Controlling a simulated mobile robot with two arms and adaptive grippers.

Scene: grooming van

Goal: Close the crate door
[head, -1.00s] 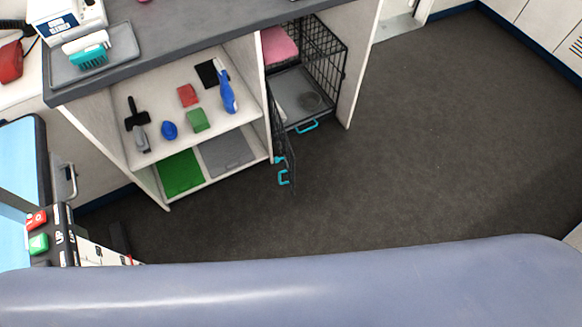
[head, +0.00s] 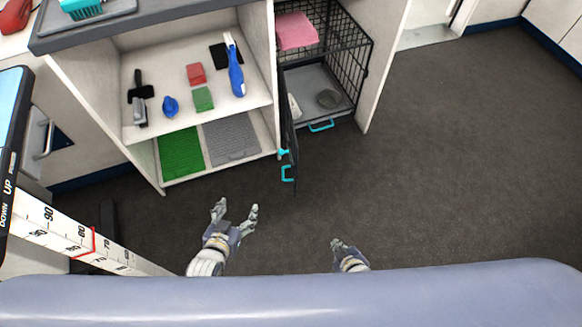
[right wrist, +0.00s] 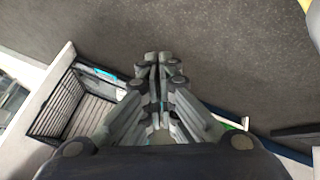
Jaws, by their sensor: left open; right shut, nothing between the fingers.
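The crate (head: 350,62) is a black wire cage in the right bay under the counter. Its front is open, and a pink cloth lies on top and a dark bowl inside. The crate door (head: 288,140) is swung out towards me on the left side, seen nearly edge-on, with turquoise latches (head: 287,173). My left gripper (head: 235,208) is open and empty over the floor, nearer to me than the door and left of it. My right gripper (head: 338,243) is shut and empty, to the right of the door and apart from it. In the right wrist view the crate (right wrist: 80,100) is left of the shut fingers (right wrist: 160,62).
A shelf unit (head: 195,115) with brushes and mats stands left of the crate. A white panel (head: 385,65) bounds the crate's right side. A blue-grey padded surface (head: 300,300) crosses the front. The dark floor (head: 470,160) on the right is clear.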

